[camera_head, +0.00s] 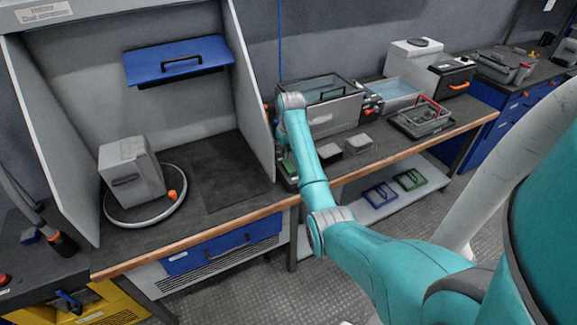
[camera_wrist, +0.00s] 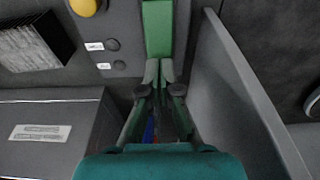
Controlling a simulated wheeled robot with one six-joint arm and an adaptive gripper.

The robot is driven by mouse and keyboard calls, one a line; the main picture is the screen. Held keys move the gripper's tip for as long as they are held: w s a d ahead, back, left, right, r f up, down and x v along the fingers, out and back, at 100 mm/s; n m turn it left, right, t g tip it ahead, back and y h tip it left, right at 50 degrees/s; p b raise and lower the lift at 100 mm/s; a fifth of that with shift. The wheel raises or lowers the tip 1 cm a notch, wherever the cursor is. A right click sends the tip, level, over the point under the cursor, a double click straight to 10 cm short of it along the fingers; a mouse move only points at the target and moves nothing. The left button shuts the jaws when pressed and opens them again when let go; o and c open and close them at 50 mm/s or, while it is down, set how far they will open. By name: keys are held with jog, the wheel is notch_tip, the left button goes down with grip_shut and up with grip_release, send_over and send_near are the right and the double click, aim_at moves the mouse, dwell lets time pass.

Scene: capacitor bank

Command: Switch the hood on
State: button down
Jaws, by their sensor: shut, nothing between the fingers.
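The hood is the grey-walled booth on the left of the head view, and its right side wall (camera_head: 250,85) stands beside my gripper. A small dark control box (camera_head: 289,184) with a green part (camera_head: 287,167) sits on the bench just outside that wall. In the wrist view the green rectangular part (camera_wrist: 158,28) lies straight ahead of my gripper (camera_wrist: 160,70). My gripper is shut and empty, its fingertips at the near end of the green part; I cannot tell whether they touch. The hood wall (camera_wrist: 245,95) also shows on the right of the wrist view.
A yellow knob (camera_wrist: 83,7) and two labelled black buttons (camera_wrist: 112,45) lie left of the green part. A labelled grey box (camera_wrist: 45,130) is close on the left. In the head view, a grey tank (camera_head: 335,112) and small blocks (camera_head: 358,143) stand right of my arm.

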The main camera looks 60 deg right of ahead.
aim_at(286, 162)
jog(key=shift+f, duration=1.15)
dwell(0.9)
jog(key=shift+r, duration=3.55)
